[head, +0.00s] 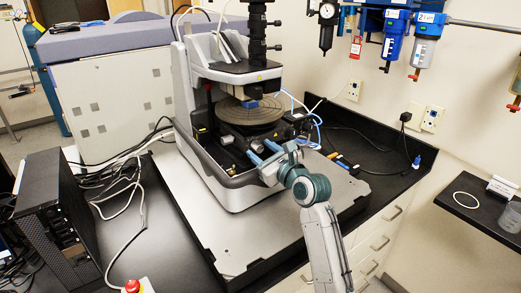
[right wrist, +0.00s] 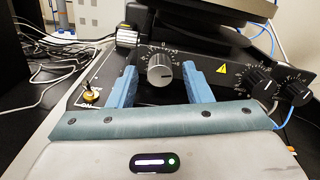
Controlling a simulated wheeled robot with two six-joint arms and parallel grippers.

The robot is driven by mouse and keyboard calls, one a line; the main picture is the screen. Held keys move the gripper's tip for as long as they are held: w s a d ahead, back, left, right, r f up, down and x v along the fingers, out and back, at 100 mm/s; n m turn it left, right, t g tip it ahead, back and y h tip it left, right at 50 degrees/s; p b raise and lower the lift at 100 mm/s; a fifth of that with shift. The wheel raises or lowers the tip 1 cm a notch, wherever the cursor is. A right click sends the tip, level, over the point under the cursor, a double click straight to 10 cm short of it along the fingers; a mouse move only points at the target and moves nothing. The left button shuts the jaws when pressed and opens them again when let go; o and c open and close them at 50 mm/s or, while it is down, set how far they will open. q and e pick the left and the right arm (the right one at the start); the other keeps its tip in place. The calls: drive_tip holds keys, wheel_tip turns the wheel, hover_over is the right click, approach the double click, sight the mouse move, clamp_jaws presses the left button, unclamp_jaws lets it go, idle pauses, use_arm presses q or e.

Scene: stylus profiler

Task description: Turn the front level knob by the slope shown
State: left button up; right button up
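A silver-grey ribbed knob (right wrist: 160,68) with a white scale and a 0 above it sits on the instrument's black front panel in the right wrist view. A dark mark shows on its right side. I take it to be the front level knob. My right gripper (right wrist: 158,84) is open, with one blue finger on each side of the knob and a gap visible on both sides. In the head view the right gripper (head: 262,153) is at the front of the stylus profiler (head: 215,165); the knob is too small to make out there. No slope reading is legible. My left gripper is not in view.
Two black knobs (right wrist: 262,81) with scales sit right of the fingers, by a yellow warning label (right wrist: 222,69). A toggle switch (right wrist: 90,93) is at left. The round stage (head: 250,112) overhangs the panel. A computer tower (head: 60,215) and red button (head: 132,286) stand at left.

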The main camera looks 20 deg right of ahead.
drive_tip(key=shift+s+r+p, duration=0.1)
drive_tip(key=shift+s+p, duration=0.15)
drive_tip(key=shift+p, duration=0.05)
drive_tip(key=p+v, duration=0.4)
drive_tip(key=v, duration=0.3)
drive_tip(key=shift+s+d+p, duration=0.15)
drive_tip(key=shift+s+p, duration=0.1)
drive_tip(key=shift+p, duration=0.1)
